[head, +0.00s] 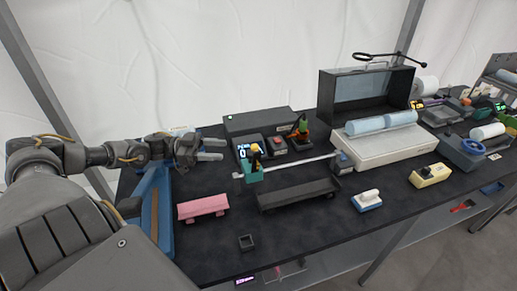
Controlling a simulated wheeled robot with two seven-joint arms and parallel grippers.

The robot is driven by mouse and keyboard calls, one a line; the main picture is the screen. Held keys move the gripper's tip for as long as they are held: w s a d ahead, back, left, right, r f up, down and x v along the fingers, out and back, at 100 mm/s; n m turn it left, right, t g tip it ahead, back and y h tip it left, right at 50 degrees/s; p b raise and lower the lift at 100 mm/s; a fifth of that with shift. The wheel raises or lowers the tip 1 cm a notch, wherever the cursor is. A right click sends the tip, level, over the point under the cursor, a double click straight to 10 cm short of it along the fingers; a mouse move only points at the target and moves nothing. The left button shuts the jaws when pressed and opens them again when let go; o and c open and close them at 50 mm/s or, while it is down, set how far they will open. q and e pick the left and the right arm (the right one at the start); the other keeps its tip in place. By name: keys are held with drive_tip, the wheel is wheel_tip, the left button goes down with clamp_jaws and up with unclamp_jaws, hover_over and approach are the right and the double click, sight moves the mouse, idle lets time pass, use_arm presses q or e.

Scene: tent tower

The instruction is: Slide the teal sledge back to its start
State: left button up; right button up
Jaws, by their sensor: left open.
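The teal sledge (251,174) sits at the left end of a pale straight rail (300,164) on the dark table. A small yellow and black piece (256,152) stands up on the sledge. My left gripper (222,149) is open, with its two fingers pointing right. It is to the upper left of the sledge in the head view, apart from it and with nothing between the fingers. My right gripper is not in view.
A grey block (342,162) is at the rail's right end. A pink wagon (203,208) and a dark long tray (298,195) are in front. Behind are a display box (246,149) and a red-button box (278,145).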

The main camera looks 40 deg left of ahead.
sight(250, 152)
use_arm(q)
drive_tip(key=p+x, duration=0.1)
drive_tip(key=x, duration=0.9)
drive_tip(key=shift+s+f, duration=0.15)
drive_tip(key=shift+w+d+f, duration=0.1)
drive_tip(key=shift+w+d, duration=0.15)
drive_tip(key=shift+d, duration=0.25)
clamp_jaws()
